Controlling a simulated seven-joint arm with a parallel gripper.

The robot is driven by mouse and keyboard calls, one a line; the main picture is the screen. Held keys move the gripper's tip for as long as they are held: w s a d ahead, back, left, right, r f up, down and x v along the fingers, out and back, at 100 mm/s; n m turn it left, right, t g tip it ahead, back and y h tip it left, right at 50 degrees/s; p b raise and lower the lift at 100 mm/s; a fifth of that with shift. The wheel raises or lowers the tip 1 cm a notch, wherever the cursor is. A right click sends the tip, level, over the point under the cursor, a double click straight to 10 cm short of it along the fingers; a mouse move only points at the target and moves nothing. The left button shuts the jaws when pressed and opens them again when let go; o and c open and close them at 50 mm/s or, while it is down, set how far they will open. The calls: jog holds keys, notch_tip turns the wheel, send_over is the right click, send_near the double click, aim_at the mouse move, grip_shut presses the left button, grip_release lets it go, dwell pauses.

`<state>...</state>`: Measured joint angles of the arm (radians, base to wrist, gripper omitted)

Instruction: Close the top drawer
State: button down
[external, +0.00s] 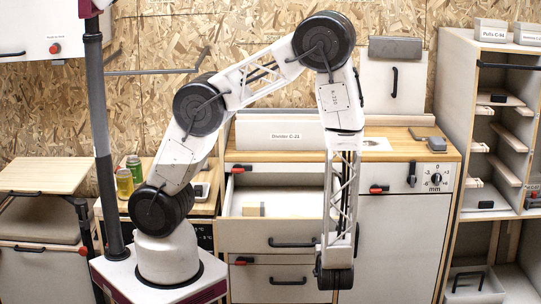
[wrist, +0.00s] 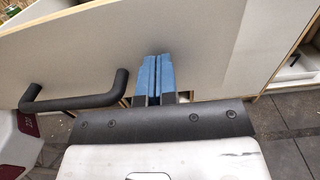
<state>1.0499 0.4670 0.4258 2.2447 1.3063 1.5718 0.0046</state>
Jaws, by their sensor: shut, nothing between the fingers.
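The top drawer (external: 265,236) of the cabinet stands open in the external view, pulled out toward the camera. A small tan block (external: 254,209) lies inside it. Its black bar handle (external: 291,243) is on the front panel, and a dark bar handle also shows at the left in the wrist view (wrist: 80,102). My gripper (wrist: 158,58) is shut and empty, its blue fingers side by side against or just in front of a pale panel. In the external view the arm hangs down at the drawer's right end, and the fingertips are hidden there.
A lower drawer (external: 273,280) below looks shut. A cabinet door (external: 390,240) with a black handle is to the right. An open shelf unit (external: 490,130) stands far right.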

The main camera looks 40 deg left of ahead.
jog(key=shift+w+a, duration=0.2)
dwell(0.5)
jog(key=x, duration=3.3)
jog(key=shift+f, duration=0.1)
jog(key=shift+w+a, duration=0.25)
jog(key=shift+w, duration=0.15)
jog(key=shift+v, duration=7.4)
